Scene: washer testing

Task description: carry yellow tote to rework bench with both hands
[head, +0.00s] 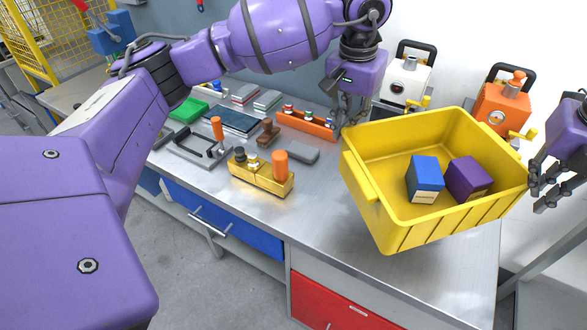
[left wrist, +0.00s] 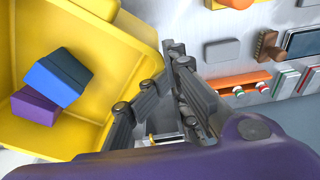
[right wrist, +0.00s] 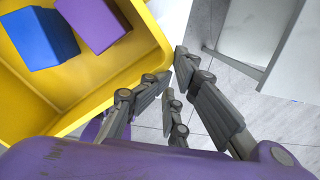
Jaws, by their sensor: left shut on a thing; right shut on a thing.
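The yellow tote (head: 385,165) is held tilted over the right part of the metal workbench. A blue box (head: 425,175) and a purple box (head: 468,178) lie inside it. My left gripper (head: 347,118) is shut on the tote's left rim at the far corner. My right gripper (head: 540,182) is shut on the right rim. The left wrist view shows the tote (left wrist: 100,45) beside the left fingers (left wrist: 165,68). The right wrist view shows it (right wrist: 150,50) beside the right fingers (right wrist: 174,72). The exact finger contact is hard to see.
The workbench (head: 325,215) carries a gold fixture with an orange knob (head: 262,175), a grey block (head: 290,151), an orange rack (head: 305,124) and a green item (head: 188,111). A white machine (head: 405,80) and an orange machine (head: 500,108) stand behind the tote. Floor is clear at front left.

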